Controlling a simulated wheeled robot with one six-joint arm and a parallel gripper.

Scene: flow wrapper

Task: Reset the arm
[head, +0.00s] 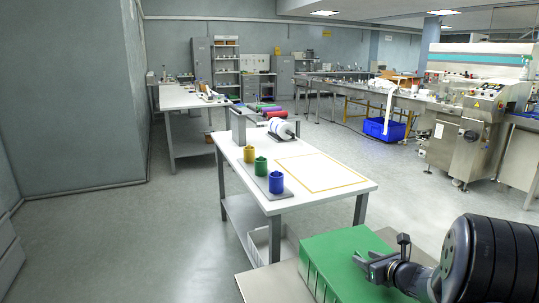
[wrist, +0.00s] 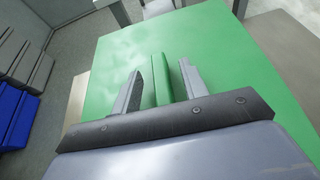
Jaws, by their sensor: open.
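My gripper (head: 366,264) is at the lower right of the head view, low over a green box-like surface (head: 328,250). In the wrist view my gripper (wrist: 162,78) has its two fingers apart, with the green surface (wrist: 112,62) below them. A raised green ridge (wrist: 161,80) shows between the fingers in the wrist view. I cannot tell whether the fingers touch it. My arm runs off to the right edge of the head view.
A white table (head: 238,152) ahead bears yellow (head: 249,153), green (head: 261,166) and blue (head: 277,182) cups and a white roll (head: 281,128). A large wrapping machine (head: 465,125) stands at the right. A blue crate (head: 384,129) is on the floor. Open floor lies at the left.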

